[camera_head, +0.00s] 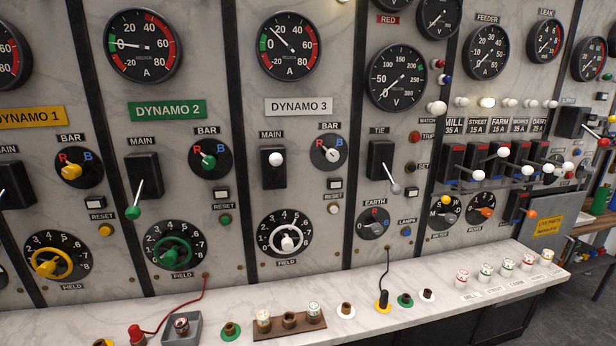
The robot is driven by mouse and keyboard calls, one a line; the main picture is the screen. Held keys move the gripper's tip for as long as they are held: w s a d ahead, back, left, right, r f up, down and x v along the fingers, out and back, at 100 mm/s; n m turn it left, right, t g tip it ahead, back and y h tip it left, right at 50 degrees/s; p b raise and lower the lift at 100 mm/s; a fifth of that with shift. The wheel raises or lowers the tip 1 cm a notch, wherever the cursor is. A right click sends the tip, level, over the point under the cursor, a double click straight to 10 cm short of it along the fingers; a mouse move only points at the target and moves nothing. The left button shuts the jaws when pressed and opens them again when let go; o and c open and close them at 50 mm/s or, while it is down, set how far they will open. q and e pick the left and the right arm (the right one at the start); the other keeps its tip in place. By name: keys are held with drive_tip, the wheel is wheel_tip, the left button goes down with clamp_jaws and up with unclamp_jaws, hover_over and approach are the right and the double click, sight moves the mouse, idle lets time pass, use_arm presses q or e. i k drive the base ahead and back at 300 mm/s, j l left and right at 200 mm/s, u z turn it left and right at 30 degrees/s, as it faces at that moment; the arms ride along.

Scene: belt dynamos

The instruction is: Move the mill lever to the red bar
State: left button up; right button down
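The MILL label (453,125) heads the left end of the feeder row on the right-hand panel. Below it is a dark switch box (450,162) with a red strip at its upper part. The mill lever's white knob (479,175) appears to stick out low and to the right of this box. The neighbouring street lever's white knob (503,152) stands higher, while the farm lever's knob (527,170) is low like the mill's. No separate bar lettered red is clear at the feeder switches. Neither of my grippers is in view.
Several closely spaced levers continue right of the mill lever. Rotary dials (445,209) sit below, and small lamps (487,102) above, one glowing. A marble ledge (440,300) juts out below, carrying fuses (463,276) and a black plug (382,301) with a cable. Space before the panel looks clear.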

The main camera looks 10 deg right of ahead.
sight(479, 175)
drive_tip(key=k+z, duration=0.1)
drive_tip(key=z, duration=1.25)
